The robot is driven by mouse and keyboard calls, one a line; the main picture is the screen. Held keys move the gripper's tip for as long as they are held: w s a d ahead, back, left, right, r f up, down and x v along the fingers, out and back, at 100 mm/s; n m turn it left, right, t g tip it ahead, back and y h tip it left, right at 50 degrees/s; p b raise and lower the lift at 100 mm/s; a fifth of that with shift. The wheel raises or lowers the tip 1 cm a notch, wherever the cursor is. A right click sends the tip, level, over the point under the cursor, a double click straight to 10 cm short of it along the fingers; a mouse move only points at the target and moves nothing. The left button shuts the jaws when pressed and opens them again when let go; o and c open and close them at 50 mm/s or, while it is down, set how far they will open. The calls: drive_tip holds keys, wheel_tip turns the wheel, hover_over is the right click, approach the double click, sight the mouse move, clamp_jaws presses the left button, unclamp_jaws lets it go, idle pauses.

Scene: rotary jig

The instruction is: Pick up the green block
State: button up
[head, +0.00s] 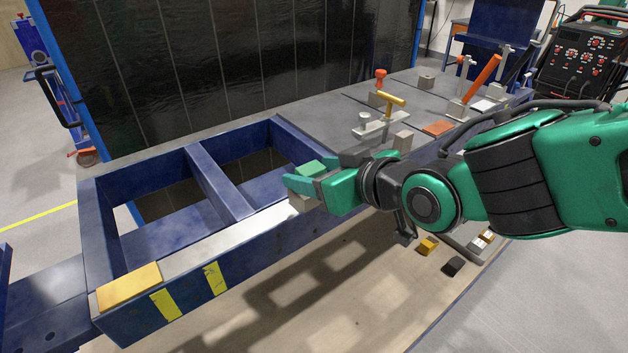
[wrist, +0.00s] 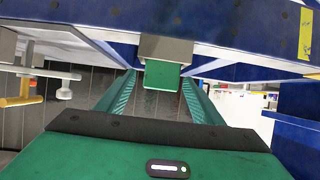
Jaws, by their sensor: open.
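The green block (head: 311,168) sits by the right part of the blue frame's front beam. In the wrist view the green block (wrist: 162,76) lies against a grey block (wrist: 166,49), which is on the beam. My gripper (head: 318,175) is open and level at the block. In the wrist view the fingers of my gripper (wrist: 158,80) stand on either side of the green block, with gaps visible. The near finger hides the block's lower part in the head view.
The blue frame (head: 205,170) has open bays and a yellow plate (head: 129,286) at its front left corner. A toggle clamp with a yellow handle (head: 391,99) and an orange-handled clamp (head: 482,78) stand on the table behind my arm. A dark panel (head: 230,65) rises behind.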

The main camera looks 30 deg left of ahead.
sight(301, 168)
drive_tip(key=shift+x, duration=2.55)
drive_tip(key=shift+w, duration=0.1)
drive_tip(key=c, duration=1.4)
drive_tip(key=shift+r, duration=0.15)
